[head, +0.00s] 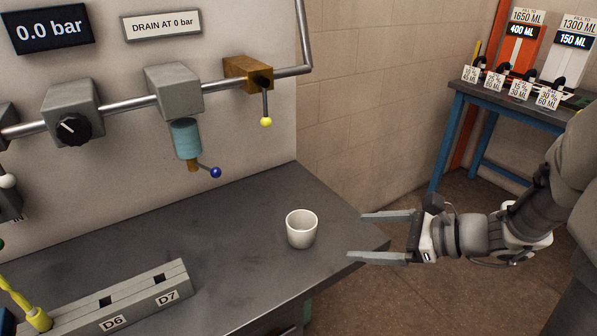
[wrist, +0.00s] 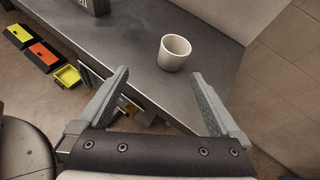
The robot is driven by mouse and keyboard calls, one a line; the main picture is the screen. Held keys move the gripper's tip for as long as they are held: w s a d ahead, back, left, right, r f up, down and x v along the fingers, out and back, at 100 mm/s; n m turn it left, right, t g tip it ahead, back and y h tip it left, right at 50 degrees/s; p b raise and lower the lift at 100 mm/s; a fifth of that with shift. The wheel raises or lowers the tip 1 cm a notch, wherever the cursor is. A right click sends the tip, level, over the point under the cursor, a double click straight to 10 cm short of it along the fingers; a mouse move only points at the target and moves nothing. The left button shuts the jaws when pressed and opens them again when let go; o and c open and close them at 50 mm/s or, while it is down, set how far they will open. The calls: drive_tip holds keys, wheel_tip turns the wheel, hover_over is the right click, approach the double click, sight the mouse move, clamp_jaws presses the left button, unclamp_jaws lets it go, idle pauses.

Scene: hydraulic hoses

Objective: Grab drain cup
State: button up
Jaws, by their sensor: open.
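The drain cup is a small white, empty-looking cup (head: 301,229) standing upright on the dark bench top, near its right end. My gripper (head: 362,236) is open and to the right of the cup in the head view, its two fingers pointing left toward it, with a gap between. In the wrist view the cup (wrist: 174,52) stands beyond the fingertips, roughly between their lines. My gripper (wrist: 161,80) holds nothing there.
The bench top (head: 240,235) is clear around the cup. A filter bowl with a blue-knobbed drain (head: 187,140) hangs above, left of the cup. A slotted block marked D6 and D7 (head: 130,298) lies at front left. A blue-framed table (head: 510,105) stands at back right.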

sight(314, 231)
drive_tip(key=w+a+f+m+b, duration=0.1)
drive_tip(key=w+a+f, duration=0.1)
drive_tip(key=w+a+f+m+t+b, duration=0.1)
drive_tip(key=w+a+f, duration=0.1)
drive_tip(key=a, duration=0.1)
drive_tip(key=w+a+f+b, duration=0.1)
drive_tip(key=w+a+f, duration=0.1)
drive_tip(key=w, duration=0.1)
drive_tip(key=shift+a+f+m, duration=0.1)
drive_tip(key=shift+a+m, duration=0.15)
drive_tip(key=shift+m, duration=0.15)
drive_tip(key=shift+w+r+b+x, duration=0.1)
drive_tip(key=shift+b+x, duration=0.15)
drive_tip(key=shift+x, duration=0.8)
drive_tip(key=shift+w+r+b+x, duration=0.1)
drive_tip(key=shift+r+b+x, duration=0.1)
drive_tip(key=shift+x, duration=0.85)
drive_tip(key=shift+w+r+b+x, duration=0.1)
drive_tip(key=shift+b+x, duration=0.15)
drive_tip(key=shift+x, duration=0.75)
drive_tip(key=c, duration=1.1)
drive_tip(key=shift+r, duration=0.1)
